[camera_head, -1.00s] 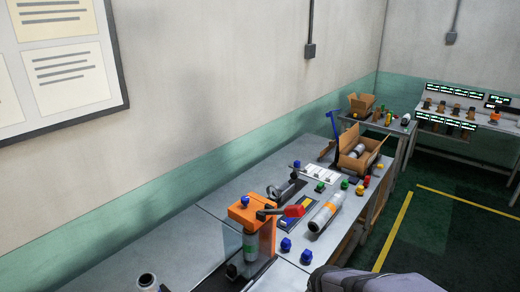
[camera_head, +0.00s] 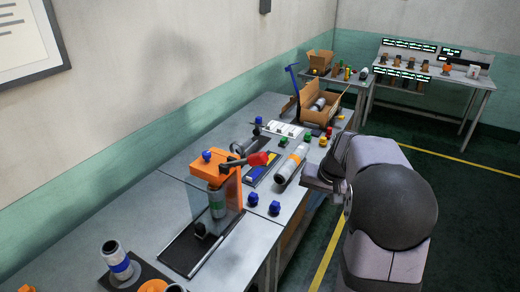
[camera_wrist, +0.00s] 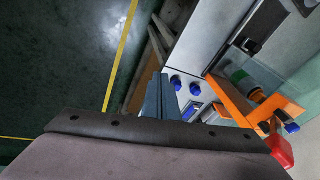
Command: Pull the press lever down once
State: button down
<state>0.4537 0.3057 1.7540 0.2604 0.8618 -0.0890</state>
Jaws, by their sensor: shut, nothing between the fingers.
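The orange press (camera_head: 214,166) stands on the near workbench, left of centre in the head view. Its lever ends in a red handle (camera_head: 258,159) that sticks out to the right, roughly level. A canister (camera_head: 217,203) stands upright under the press. In the wrist view the orange press (camera_wrist: 238,103) is on the right, with the red handle (camera_wrist: 281,151) at the lower right. My gripper (camera_wrist: 161,78) is shut and empty, beside the bench edge and apart from the handle. In the head view its fingertips cannot be made out; my arm is right of the bench.
A lying canister (camera_head: 291,164) and blue pieces (camera_head: 274,208) are near the handle. A cardboard box (camera_head: 320,103) stands farther back on the bench. A canister (camera_head: 117,259) stands at the front left. The floor to the right is open.

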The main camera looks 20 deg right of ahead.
jog(key=w+a+r+n+t+y, duration=0.1)
jog(key=w+r+n+t, duration=0.1)
jog(key=w+r, duration=0.45)
jog(key=w+r+n+t+y, duration=0.15)
jog(key=w+r, duration=0.25)
jog(key=r, duration=0.5)
jog(key=s+a+r+n+y, duration=0.3)
jog(key=a+r+n, duration=0.4)
jog(key=r+n, duration=0.2)
jog(key=shift+a+r+n, duration=0.3)
jog(key=shift+a+n, duration=0.05)
jog(key=shift+n, duration=0.8)
jog(key=shift+w, duration=0.1)
